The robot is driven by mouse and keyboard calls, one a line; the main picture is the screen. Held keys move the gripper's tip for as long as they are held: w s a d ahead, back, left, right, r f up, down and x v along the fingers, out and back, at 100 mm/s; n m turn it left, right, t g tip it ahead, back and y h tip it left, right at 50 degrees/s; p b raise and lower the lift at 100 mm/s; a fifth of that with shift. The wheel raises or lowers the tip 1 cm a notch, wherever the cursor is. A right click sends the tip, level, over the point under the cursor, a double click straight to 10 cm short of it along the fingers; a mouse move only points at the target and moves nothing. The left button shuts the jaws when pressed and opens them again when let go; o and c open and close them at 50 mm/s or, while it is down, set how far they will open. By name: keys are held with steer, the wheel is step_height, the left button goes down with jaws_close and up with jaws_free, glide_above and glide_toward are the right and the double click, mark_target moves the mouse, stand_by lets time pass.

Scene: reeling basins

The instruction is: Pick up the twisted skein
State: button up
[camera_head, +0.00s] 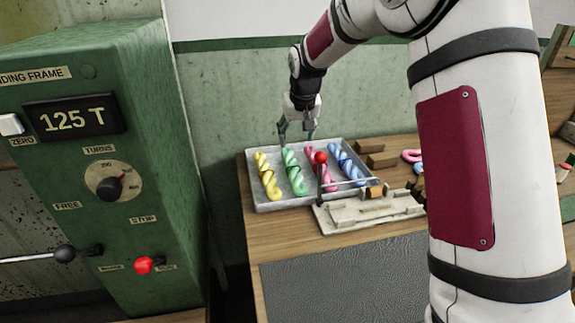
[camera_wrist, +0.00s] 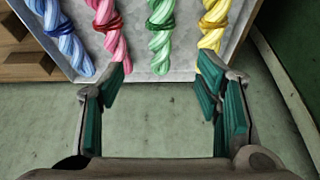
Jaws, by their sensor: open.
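Twisted skeins lie side by side in a pale tray (camera_head: 262,206) on the wooden table: a yellow skein (camera_head: 266,177), a green skein (camera_head: 294,172), a pink skein (camera_head: 312,180) and a blue skein (camera_head: 344,160). In the wrist view, the green skein (camera_wrist: 160,42) lies ahead between my fingers' lines, with the pink skein (camera_wrist: 109,30), blue skein (camera_wrist: 70,45) and yellow skein (camera_wrist: 212,40) around it. My gripper (camera_head: 297,133) is open and empty, above the tray's back edge. Its fingers also show in the wrist view (camera_wrist: 162,85), apart from the green skein.
A cream fixture (camera_head: 370,212) with a red-knobbed lever (camera_head: 321,158) stands in front of the tray. Brown wooden blocks (camera_head: 376,158) lie to its right. A green machine cabinet (camera_head: 140,150) stands at left, and a green wall (camera_head: 225,110) is behind. A grey mat (camera_head: 345,280) lies clear in front.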

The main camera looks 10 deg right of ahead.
mark_target(292, 162)
steer(key=x, duration=1.4)
steer(key=shift+w+f, duration=0.15)
steer(key=shift+f, duration=0.1)
steer(key=shift+c, duration=0.3)
steer(key=c, duration=1.2)
